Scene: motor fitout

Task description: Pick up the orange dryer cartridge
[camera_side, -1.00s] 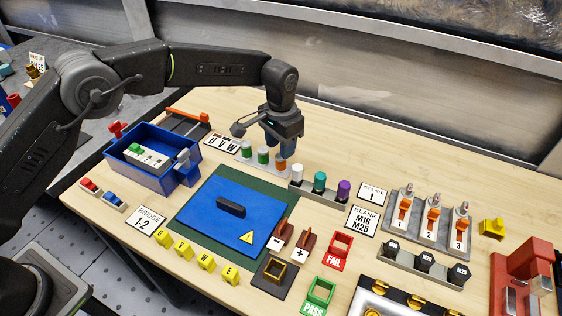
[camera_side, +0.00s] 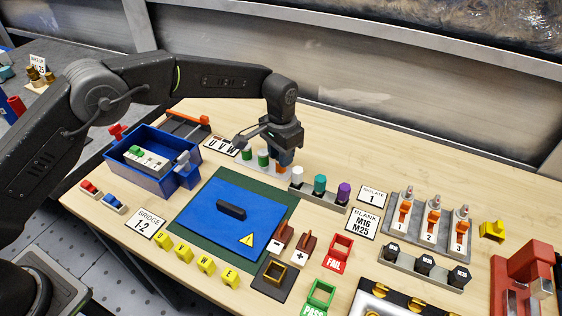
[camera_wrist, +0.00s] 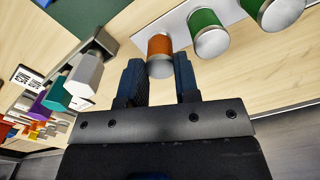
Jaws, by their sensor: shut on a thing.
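The orange dryer cartridge (camera_wrist: 160,46) has a pale metal end and stands at the end of a light rack (camera_wrist: 178,20), beside two green cartridges (camera_wrist: 207,32). My gripper (camera_wrist: 160,68) is shut on the orange cartridge, with one dark finger on each side of it in the wrist view. In the side view my gripper (camera_side: 284,155) points down over the rack's right end, and the orange cartridge (camera_side: 284,160) shows between the fingers, partly hidden. It appears to be still at the rack; I cannot tell whether it touches the base.
A grey rack (camera_side: 325,198) with white, teal and purple pieces stands close to the right. A blue box (camera_side: 140,176) is at the left. A blue cover (camera_side: 228,215) on a green mat lies in front. The wood behind the racks is clear.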

